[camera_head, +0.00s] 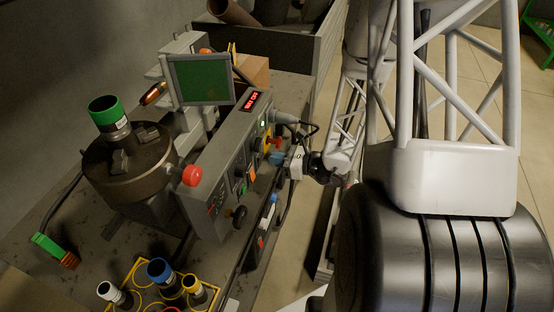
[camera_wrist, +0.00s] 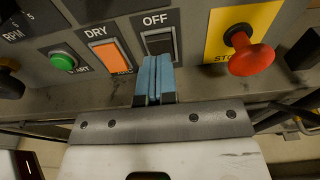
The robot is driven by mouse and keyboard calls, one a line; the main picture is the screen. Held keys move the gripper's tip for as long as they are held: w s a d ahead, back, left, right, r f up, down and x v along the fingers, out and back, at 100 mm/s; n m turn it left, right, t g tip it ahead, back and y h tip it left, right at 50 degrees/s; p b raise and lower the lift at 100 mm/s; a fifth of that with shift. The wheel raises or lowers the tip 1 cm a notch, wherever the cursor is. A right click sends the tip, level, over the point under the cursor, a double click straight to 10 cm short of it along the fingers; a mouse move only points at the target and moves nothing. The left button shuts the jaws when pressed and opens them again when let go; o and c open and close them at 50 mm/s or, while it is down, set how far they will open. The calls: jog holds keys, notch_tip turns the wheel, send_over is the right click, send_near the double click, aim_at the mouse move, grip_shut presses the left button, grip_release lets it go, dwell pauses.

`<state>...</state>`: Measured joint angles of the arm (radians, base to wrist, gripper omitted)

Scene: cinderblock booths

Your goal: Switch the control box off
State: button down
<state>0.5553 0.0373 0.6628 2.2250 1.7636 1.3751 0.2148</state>
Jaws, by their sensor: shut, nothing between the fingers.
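The grey control box (camera_head: 222,165) stands on the bench in the head view, its switch face toward my arm and a lit red display (camera_head: 252,102) on top. In the wrist view, a black switch (camera_wrist: 160,41) sits under the label OFF on its face. My gripper (camera_wrist: 154,62) is shut and empty, its blue fingertips just below and over the lower edge of that switch. I cannot tell whether they touch it. My gripper (camera_head: 274,158) also shows close to the box face in the head view, where it hides part of the panel.
In the wrist view, an orange DRY switch (camera_wrist: 109,55) and a green button (camera_wrist: 63,61) are left of the black switch. A red knob (camera_wrist: 251,59) on a yellow plate sticks out to the right. A yellow rack (camera_head: 125,280) of tool holders stands at the bench front.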

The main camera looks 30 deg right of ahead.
jog(key=shift+r+x, duration=0.1)
jog(key=shift+x, duration=0.6)
jog(key=shift+r+x, duration=0.15)
jog(key=shift+x, duration=0.55)
dwell(0.9)
jog(key=f+v, duration=0.1)
jog(key=v, duration=0.6)
dwell(0.9)
jog(key=shift+f, duration=0.1)
dwell(0.4)
